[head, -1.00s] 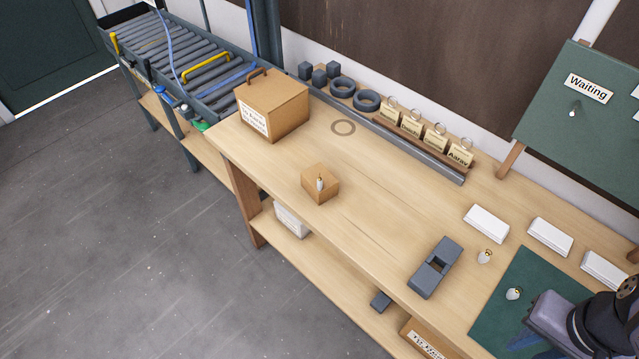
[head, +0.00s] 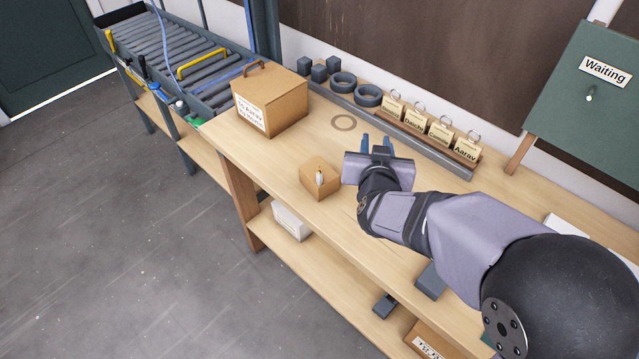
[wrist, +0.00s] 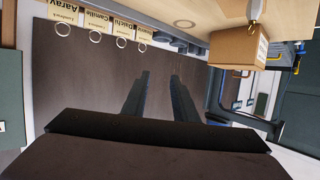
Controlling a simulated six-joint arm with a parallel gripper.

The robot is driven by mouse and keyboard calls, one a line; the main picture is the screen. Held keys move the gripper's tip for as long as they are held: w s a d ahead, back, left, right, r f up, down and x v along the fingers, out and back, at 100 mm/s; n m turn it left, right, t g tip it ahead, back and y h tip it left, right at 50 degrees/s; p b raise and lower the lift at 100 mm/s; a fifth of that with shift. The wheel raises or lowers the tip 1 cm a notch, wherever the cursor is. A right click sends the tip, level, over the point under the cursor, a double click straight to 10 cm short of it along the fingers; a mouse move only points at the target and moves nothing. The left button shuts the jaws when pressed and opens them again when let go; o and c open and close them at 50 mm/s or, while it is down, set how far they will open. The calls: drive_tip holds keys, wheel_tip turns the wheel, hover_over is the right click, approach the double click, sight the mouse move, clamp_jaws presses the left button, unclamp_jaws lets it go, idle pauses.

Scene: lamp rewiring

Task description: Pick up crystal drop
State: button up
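A small pale piece that looks like the crystal drop (head: 320,178) stands upright on a small cardboard box (head: 312,172) near the table's front edge. In the wrist view, a pale pointed piece (wrist: 256,10) shows at the top edge, partly cut off. My gripper (head: 377,142) is just right of the small box in the head view, its blue fingers pointing toward the back of the table. In the wrist view, the two fingers (wrist: 160,85) are apart with nothing between them. The gripper does not touch the drop.
A larger labelled carton (head: 288,117) stands at the table's left end. Name tags (head: 440,131) with rings, dark rings (head: 368,95) and cubes line the back. A green "Waiting" board (head: 580,130) stands at right. My arm covers much of the right side.

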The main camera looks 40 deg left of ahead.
drive_tip(key=s+a+t+y, duration=0.1)
drive_tip(key=s+a+t, duration=0.1)
drive_tip(key=s+a, duration=0.25)
drive_tip(key=t+b, duration=0.1)
drive_tip(key=b, duration=0.1)
hover_over(320, 174)
drive_tip(key=v, duration=0.2)
drive_tip(key=shift+n+t+y, duration=0.3)
wheel_tip(320, 174, down, 11)
drive_tip(key=shift+r, duration=0.1)
drive_tip(key=shift+p+x, duration=0.6)
drive_tip(key=shift+x, duration=0.4)
drive_tip(key=shift+w+a+r+p, duration=0.25)
drive_tip(key=shift+w+a+p, duration=0.1)
drive_tip(key=shift+p, duration=0.1)
drive_tip(key=p+x, duration=0.1)
drive_tip(key=x, duration=0.1)
drive_tip(key=shift+w+a+r, duration=0.15)
drive_tip(key=shift+w+a, duration=0.1)
drive_tip(key=shift+a, duration=0.05)
drive_tip(key=shift+w+a+p, duration=0.35)
drive_tip(key=shift+w+a, duration=0.05)
drive_tip(key=shift+w, duration=0.15)
drive_tip(key=shift+c, duration=0.6)
clamp_jaws()
